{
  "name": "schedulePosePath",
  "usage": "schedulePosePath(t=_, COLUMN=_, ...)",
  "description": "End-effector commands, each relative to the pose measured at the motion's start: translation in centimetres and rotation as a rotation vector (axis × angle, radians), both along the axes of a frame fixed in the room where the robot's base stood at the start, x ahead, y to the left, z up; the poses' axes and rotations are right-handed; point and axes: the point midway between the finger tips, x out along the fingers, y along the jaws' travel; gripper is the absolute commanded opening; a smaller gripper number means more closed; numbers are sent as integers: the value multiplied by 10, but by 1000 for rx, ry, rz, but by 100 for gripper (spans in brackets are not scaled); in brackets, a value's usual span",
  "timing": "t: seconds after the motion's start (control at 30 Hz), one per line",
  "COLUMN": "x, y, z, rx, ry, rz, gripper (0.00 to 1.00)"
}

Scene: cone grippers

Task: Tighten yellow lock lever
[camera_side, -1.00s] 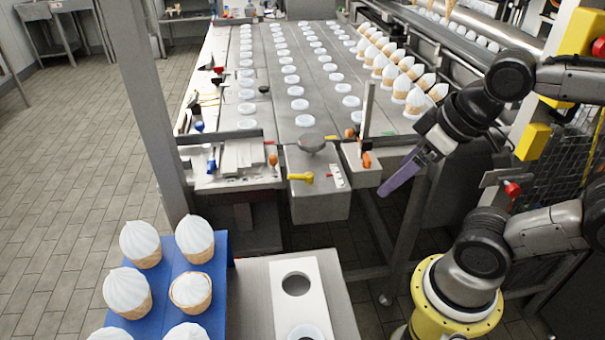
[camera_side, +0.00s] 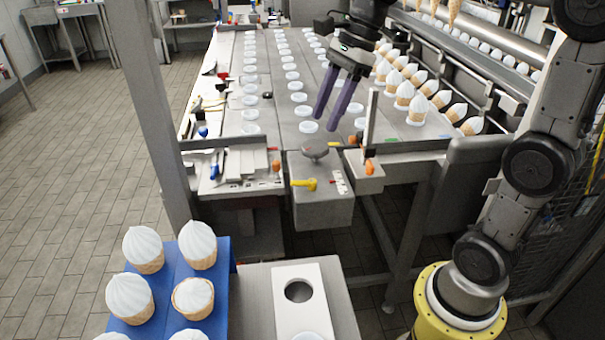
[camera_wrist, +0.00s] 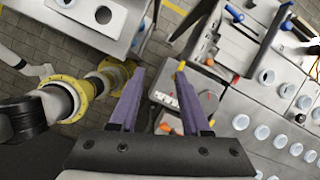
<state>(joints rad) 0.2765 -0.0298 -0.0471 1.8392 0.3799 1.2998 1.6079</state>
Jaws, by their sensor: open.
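The yellow lock lever (camera_side: 304,184) sticks out from the front face of a grey metal box (camera_side: 325,206) at the near end of the conveyor table. My gripper (camera_side: 326,121) is open and empty, its two purple fingers pointing down. In the side view it appears above and behind the lever, over the table, clear of the lever. In the wrist view, a yellow end that looks like the lever (camera_wrist: 181,66) shows by the right fingertip of my gripper (camera_wrist: 160,72). Part of it may be hidden by that finger.
A round grey knob (camera_side: 315,149) tops the box. An upright post (camera_side: 371,118) and an orange handle (camera_side: 369,167) stand to its right. Rows of white lids (camera_side: 309,127) and cones (camera_side: 404,94) lie behind. A blue cone rack (camera_side: 219,255) is in front at left.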

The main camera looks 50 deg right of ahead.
Motion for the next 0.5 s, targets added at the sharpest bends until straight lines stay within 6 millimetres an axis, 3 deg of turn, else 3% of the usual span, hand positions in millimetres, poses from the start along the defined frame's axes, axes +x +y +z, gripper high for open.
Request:
schedulePosePath(t=0.1, x=34, y=-27, z=-18, rx=74, ry=89, rz=-134, gripper=47)
schedulePosePath(t=0.2, x=53, y=-48, z=-36, rx=108, ry=131, rz=-184, gripper=47)
schedulePosePath(t=0.33, x=62, y=-68, z=-57, rx=128, ry=175, rz=-225, gripper=47)
schedulePosePath(t=0.5, x=61, y=-77, z=-71, rx=140, ry=201, rz=-250, gripper=47)
